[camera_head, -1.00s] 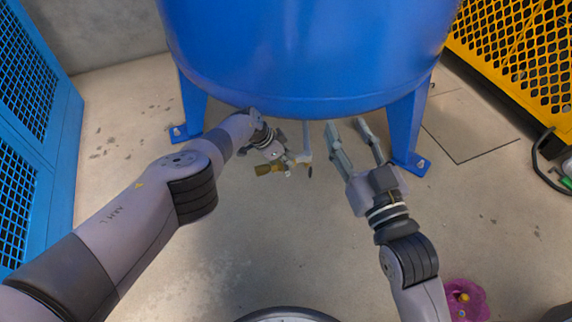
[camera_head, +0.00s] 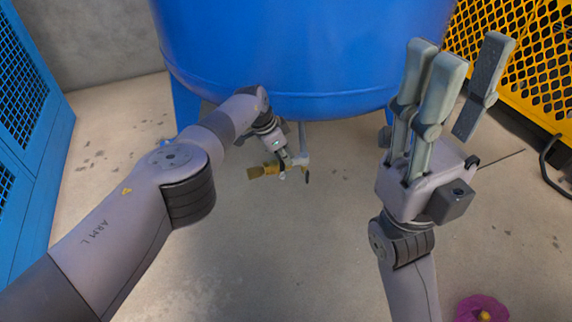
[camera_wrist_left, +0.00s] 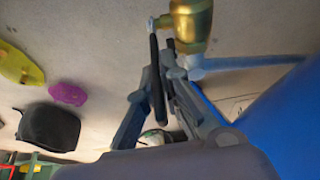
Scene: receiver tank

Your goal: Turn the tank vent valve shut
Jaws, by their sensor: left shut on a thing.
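The blue tank (camera_head: 300,50) stands in front of me. Below its lower edge is the vent valve, with a brass body (camera_head: 264,170) and a grey pipe (camera_head: 303,138) running up toward the tank. My left gripper (camera_head: 290,163) is at the valve and shut on its handle; the fingers are small and partly hidden in the head view. The left wrist view shows the brass body (camera_wrist_left: 190,25) at the top and the dark, bar-like valve handle (camera_wrist_left: 157,75) between the fingers. My right gripper (camera_head: 462,60) is raised on the right, fingers spread, empty and apart from the valve.
A blue mesh panel (camera_head: 30,130) stands on the left and a yellow mesh guard (camera_head: 525,60) at the back right. A black cable (camera_head: 548,165) is at the right edge. A purple item (camera_head: 482,308) lies at the bottom right. The concrete floor in the middle is clear.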

